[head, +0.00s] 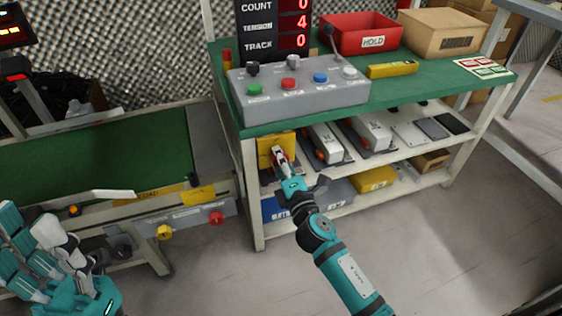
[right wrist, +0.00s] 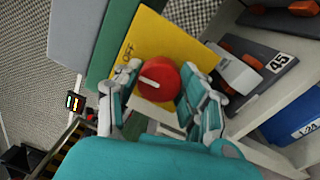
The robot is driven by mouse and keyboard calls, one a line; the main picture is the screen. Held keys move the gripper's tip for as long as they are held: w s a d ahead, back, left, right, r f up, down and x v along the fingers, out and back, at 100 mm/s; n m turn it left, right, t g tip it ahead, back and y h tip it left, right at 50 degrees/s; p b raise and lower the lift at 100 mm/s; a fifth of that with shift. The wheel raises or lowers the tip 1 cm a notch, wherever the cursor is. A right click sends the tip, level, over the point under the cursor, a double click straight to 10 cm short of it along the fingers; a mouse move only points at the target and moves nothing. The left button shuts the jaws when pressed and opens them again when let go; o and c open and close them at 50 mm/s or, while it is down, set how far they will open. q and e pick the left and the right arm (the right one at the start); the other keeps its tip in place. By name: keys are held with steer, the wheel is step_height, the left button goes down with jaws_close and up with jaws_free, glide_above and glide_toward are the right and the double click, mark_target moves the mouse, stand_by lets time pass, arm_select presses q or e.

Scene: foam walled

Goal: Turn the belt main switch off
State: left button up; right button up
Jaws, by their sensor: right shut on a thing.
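The belt main switch is a red round knob (right wrist: 158,82) with a white bar, on a yellow plate (right wrist: 165,45) marked OFF near one edge. In the right wrist view the white bar lies slantwise, and the OFF lettering is up and left of the knob. My right gripper (right wrist: 155,95) is shut on the knob, with a finger on either side. In the head view the yellow plate (head: 275,146) sits under the bench top at its left end, and my right gripper (head: 280,160) hides most of the knob. My left gripper (head: 48,255) is open and empty, in front of the conveyor.
The green-topped bench carries a grey button box (head: 300,95), a red HOLD bin (head: 360,34) and a brown box (head: 440,32). Its shelf holds grey devices (head: 370,135) right of the plate. A green conveyor belt (head: 90,160) stands at left. Floor in front is clear.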

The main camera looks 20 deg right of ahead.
steer(key=shift+m, duration=0.6)
steer(key=o, duration=1.2)
steer(key=shift+s, duration=0.1)
steer(key=s, duration=1.2)
steer(key=shift+d+f, duration=0.2)
steer(key=shift+f, duration=0.15)
steer(key=shift+w, duration=0.1)
